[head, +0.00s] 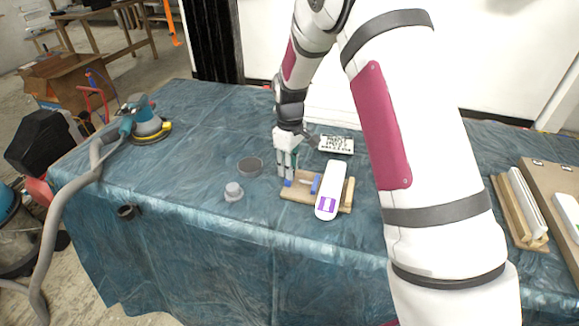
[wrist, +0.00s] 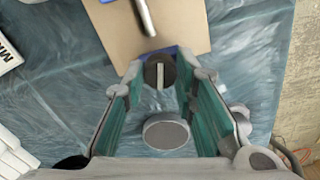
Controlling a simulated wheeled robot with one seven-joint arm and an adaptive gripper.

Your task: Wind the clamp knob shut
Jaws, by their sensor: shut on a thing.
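The clamp is a wooden board (head: 300,197) with blue jaw blocks (head: 315,184), on the cloth-covered table. Its dark round knob (wrist: 151,78) with a pale bar across it shows in the wrist view between my fingertips. My gripper (head: 287,176) points down at the board's left end in the head view and hides the knob there. My gripper (wrist: 160,78) is shut on the knob in the wrist view. A metal rod (wrist: 145,18) lies over the board beyond it. A long white piece with a purple mark (head: 330,188) lies across the board's right part.
A dark disc (head: 250,167) and a grey round piece (head: 233,191) stand left of the clamp. A lettered plate (head: 336,144) lies behind it. A sander (head: 147,122) is at the far left, and wooden panels (head: 520,210) are at the right. The front left cloth is mostly clear.

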